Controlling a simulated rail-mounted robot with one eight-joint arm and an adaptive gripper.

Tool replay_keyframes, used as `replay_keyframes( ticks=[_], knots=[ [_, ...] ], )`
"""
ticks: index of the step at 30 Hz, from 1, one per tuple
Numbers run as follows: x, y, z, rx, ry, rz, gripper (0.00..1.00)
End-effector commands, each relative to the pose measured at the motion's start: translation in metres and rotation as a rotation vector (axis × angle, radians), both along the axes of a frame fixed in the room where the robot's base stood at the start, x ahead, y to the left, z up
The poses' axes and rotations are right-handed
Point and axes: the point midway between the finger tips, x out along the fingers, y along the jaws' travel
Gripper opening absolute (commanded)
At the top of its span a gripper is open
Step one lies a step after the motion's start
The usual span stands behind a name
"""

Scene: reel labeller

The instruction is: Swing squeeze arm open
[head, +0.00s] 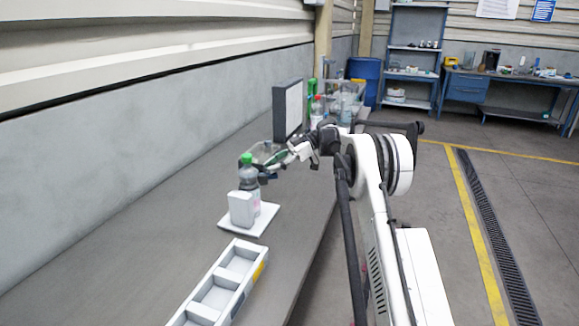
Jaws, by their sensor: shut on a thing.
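A clear bottle with a green cap (246,160) stands upright behind a white block (241,209), which hides its lower left side. Both are on a white square plate (260,224) on the bench. A pinkish patch shows low on the bottle's right side. My gripper (266,174) reaches in from the right, its dark fingers against or just beside the bottle's upper right side. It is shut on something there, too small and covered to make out. I cannot pick out the squeeze arm for certain; it may be hidden by the bottle, the block or the fingers.
A white compartment tray (222,286) lies nearer on the bench, its visible compartments empty. Behind my gripper stand a clear bin (263,151), an upright dark-edged panel (289,108) and more bottles (317,106). The grey bench (130,250) is clear to the left, up to the wall.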

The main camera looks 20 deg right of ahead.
Motion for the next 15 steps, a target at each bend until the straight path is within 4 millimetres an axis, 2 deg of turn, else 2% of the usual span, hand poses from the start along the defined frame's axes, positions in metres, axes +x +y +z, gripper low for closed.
replay_keyframes(
  ticks=[6,15],
  knots=[
    [0.004,0.013,0.000,-0.001,0.001,0.041,0.00],
    [0.005,0.014,0.000,-0.001,-0.001,0.045,0.00]
  ],
)
